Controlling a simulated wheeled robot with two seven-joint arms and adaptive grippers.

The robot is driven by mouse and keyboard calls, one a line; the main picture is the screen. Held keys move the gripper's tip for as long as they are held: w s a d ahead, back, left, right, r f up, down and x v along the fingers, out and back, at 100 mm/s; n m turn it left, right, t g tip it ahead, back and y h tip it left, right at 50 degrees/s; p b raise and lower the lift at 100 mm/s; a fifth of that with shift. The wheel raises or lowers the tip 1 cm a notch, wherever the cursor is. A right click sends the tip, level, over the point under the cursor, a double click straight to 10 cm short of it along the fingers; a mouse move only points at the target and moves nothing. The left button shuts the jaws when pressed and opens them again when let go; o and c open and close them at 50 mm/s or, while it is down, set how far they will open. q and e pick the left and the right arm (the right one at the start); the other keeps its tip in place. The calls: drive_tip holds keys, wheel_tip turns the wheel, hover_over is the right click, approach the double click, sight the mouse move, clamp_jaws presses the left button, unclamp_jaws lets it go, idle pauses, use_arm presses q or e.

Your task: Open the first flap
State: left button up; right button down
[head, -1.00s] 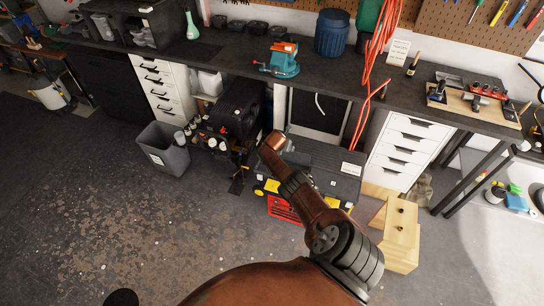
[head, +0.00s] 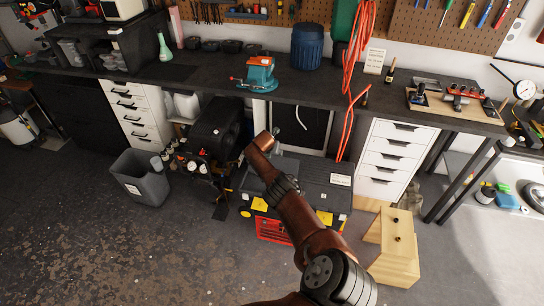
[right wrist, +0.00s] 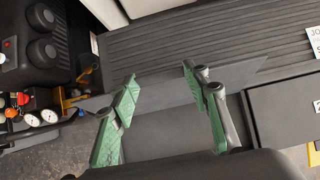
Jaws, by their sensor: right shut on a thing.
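A black toolbox (head: 325,172) with yellow latches stands on the floor under the workbench. Its ribbed dark lid (right wrist: 190,35) fills the upper part of the right wrist view. My right gripper (right wrist: 160,88) has green-padded fingers, one on each side of a smooth dark grey flap (right wrist: 165,97) at the lid's edge, and is shut on it. How far the flap is raised I cannot tell. In the head view my right arm covers part of the toolbox and mostly hides the gripper. My left gripper is not in view.
A red case (head: 272,230) sits below the toolbox front. A black compressor (head: 215,130) with gauges and a grey bin (head: 140,178) stand to the left. A wooden step (head: 397,245) stands at right. The floor in front is mostly clear.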

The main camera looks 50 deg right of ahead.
drive_tip(key=shift+d+r, duration=0.2)
drive_tip(key=c, duration=1.4)
unclamp_jaws()
drive_tip(key=o, duration=0.3)
drive_tip(key=shift+a+f, duration=0.15)
drive_tip(key=shift+a+r, duration=0.35)
drive_tip(key=shift+a, duration=0.1)
drive_tip(key=v, duration=1.1)
drive_tip(key=shift+s+d, duration=0.15)
